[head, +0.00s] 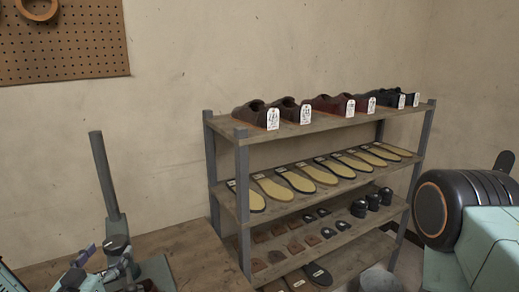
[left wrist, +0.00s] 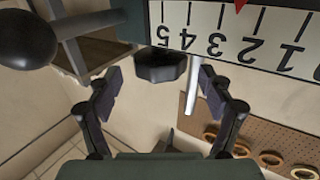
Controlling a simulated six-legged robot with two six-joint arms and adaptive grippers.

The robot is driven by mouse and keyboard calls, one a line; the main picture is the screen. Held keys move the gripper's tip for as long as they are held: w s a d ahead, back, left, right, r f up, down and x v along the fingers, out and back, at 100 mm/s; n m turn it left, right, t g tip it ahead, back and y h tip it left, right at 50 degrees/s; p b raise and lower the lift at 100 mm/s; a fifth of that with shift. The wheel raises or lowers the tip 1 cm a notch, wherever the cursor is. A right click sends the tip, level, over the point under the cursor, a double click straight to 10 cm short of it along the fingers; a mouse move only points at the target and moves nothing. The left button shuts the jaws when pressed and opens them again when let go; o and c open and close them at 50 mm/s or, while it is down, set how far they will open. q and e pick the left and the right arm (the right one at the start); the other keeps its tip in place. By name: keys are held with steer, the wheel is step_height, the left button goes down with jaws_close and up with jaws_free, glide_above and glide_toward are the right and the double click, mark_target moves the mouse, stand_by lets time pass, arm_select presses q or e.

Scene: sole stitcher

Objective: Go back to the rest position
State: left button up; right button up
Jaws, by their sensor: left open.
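My left gripper (head: 86,266) is low at the left edge of the head view, small and partly cut off. In the left wrist view my left gripper (left wrist: 159,76) is open, its two dark fingers spread wide with nothing between the pads. A dark faceted knob (left wrist: 158,66) shows behind the gap between the fingertips; I cannot tell how far off it is. A white numbered scale (left wrist: 240,38) with a red pointer crosses the top of that view. My right gripper is not in view.
A shelf rack (head: 243,190) with shoes, soles and heels stands against the back wall. A green machine (head: 490,245) with a black ribbed wheel (head: 432,210) is at the right. A grey post (head: 104,175) rises at the left. A pegboard (head: 70,45) hangs at upper left.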

mark_target(122, 235)
arm_select(q)
steer(key=w, duration=0.4)
steer(key=shift+s, duration=0.1)
